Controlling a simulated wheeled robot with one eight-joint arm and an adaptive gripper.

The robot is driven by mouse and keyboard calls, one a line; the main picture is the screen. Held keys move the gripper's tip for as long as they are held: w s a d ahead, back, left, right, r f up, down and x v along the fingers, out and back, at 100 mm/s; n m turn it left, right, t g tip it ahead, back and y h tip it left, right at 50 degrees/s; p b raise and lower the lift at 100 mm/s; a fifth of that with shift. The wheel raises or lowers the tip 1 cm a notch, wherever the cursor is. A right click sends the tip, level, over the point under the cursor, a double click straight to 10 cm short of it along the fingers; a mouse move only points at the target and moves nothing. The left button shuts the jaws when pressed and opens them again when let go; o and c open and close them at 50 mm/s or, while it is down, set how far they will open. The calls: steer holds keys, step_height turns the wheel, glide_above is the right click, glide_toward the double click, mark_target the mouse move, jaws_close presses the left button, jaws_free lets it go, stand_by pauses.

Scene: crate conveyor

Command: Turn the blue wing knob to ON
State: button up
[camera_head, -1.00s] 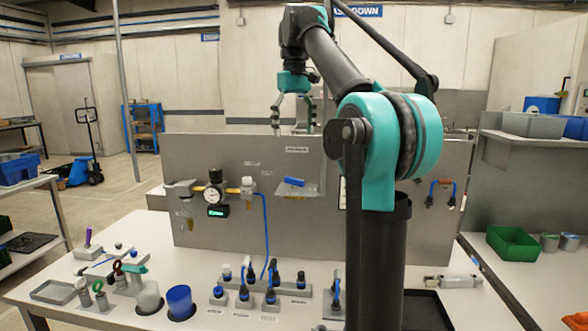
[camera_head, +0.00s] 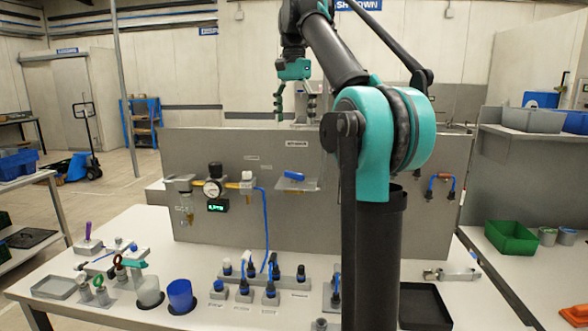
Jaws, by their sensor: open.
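A blue wing-shaped handle (camera_head: 295,175), which looks like the blue wing knob, sits on a small grey plate (camera_head: 298,185) that juts from the upright grey panel (camera_head: 340,235). It lies slantwise; no ON or OFF marking is readable. My gripper (camera_head: 296,115) hangs with its fingers down and apart, open and empty. In the picture it is above the knob and at the panel's top edge, clearly apart from the knob. How far it is from the panel in depth is hard to tell.
A gauge (camera_head: 212,188) with pipes and a blue hose (camera_head: 266,230) are left of the knob. Blue (camera_head: 180,294) and pale (camera_head: 149,291) cups are front left. The panel face around the knob is mostly clear.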

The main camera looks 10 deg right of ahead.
mark_target(294, 177)
step_height(294, 177, down, 15)
stand_by(0.5)
steer(key=c, duration=1.2)
